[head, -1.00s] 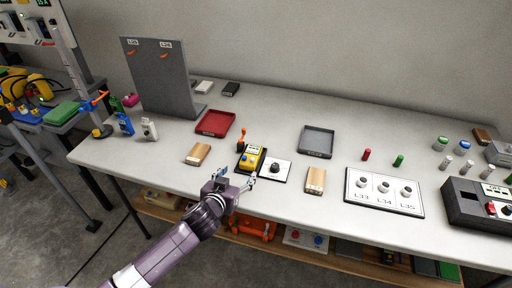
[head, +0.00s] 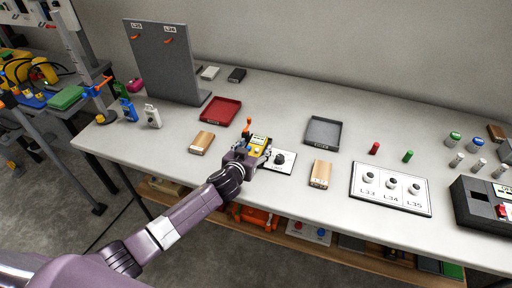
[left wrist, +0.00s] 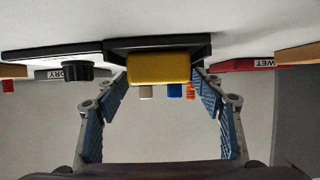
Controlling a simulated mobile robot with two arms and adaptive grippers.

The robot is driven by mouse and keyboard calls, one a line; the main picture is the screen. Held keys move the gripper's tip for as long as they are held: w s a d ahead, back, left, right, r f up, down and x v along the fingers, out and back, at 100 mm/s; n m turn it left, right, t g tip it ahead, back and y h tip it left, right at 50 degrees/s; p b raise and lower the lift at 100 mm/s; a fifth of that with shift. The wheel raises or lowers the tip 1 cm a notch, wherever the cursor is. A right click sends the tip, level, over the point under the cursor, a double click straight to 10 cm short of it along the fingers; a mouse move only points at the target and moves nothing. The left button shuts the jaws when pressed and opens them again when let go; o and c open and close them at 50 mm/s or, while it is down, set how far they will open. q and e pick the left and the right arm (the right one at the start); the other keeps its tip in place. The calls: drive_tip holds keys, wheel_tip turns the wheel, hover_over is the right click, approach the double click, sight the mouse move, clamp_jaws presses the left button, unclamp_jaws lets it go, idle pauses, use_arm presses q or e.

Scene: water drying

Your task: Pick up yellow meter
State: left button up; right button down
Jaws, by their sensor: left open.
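The yellow meter (head: 257,144) stands on the table just beyond my left gripper in the head view, partly hidden by it. In the left wrist view the yellow meter (left wrist: 159,68) shows at the centre, in front of a dark base (left wrist: 150,45). My left gripper (head: 250,153) is open, and its blue-padded fingers (left wrist: 159,112) stand on either side of the meter's near end in the left wrist view. I cannot tell whether they touch it. My right gripper is not in view.
A white plate with a black knob (head: 280,160) lies right beside the meter. Wooden blocks (head: 201,142) (head: 321,173) lie to both sides. A red tray (head: 221,111) and a grey tray (head: 323,132) lie behind. An upright grey panel (head: 160,62) stands at the back left.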

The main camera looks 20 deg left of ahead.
use_arm(q)
drive_tip(key=shift+w, duration=0.1)
drive_tip(key=c, duration=1.2)
drive_tip(key=shift+c, duration=1.4)
drive_tip(key=shift+r, duration=0.1)
